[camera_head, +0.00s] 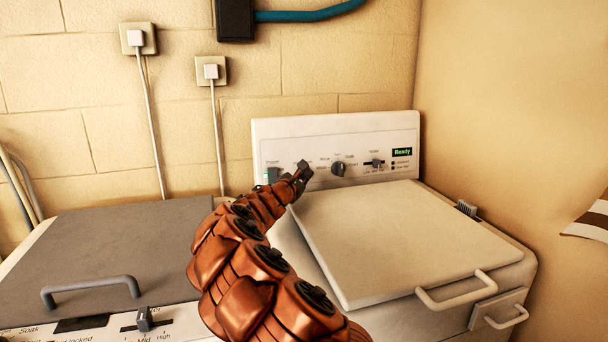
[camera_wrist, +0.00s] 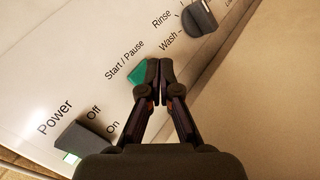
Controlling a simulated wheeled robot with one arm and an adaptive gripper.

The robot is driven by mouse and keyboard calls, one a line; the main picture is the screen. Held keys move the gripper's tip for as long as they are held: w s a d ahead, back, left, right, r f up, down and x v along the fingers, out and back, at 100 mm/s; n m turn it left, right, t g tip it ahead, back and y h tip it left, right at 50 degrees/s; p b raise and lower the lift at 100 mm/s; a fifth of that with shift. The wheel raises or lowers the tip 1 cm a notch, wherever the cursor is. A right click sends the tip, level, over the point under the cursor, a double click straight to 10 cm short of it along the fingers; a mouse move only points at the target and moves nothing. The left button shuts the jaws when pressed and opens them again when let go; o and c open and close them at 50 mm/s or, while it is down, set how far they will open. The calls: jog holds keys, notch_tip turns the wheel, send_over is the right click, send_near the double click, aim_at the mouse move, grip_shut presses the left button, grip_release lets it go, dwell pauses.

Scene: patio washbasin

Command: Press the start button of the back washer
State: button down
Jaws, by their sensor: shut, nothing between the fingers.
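The back washer (camera_head: 400,235) is white with a closed lid, and its upright control panel (camera_head: 375,136) stands at the rear. A small green display (camera_head: 402,152) on it reads "Ready". My gripper (camera_head: 303,170) is shut and empty at the left part of this panel. In the wrist view, the green Start / Pause button (camera_wrist: 137,74) shows just left of my fingertips (camera_wrist: 160,66). The tips overlap its right edge in the picture; I cannot tell whether they touch it. The power switch (camera_wrist: 84,140) has a lit green mark. In the head view the start button is hidden behind my gripper.
A second washer with a grey lid (camera_head: 110,250) and a front panel stands at the left. Knobs (camera_head: 338,168) and a slider (camera_head: 375,163) sit right of my gripper on the back panel. The raised lid handle (camera_head: 455,290) is at the front right. Walls close in behind and right.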

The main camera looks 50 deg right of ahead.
jog(key=shift+w+d, duration=0.1)
jog(key=shift+w, duration=0.1)
jog(key=shift+w+d+f, duration=0.1)
jog(key=shift+w, duration=0.05)
dwell(0.3)
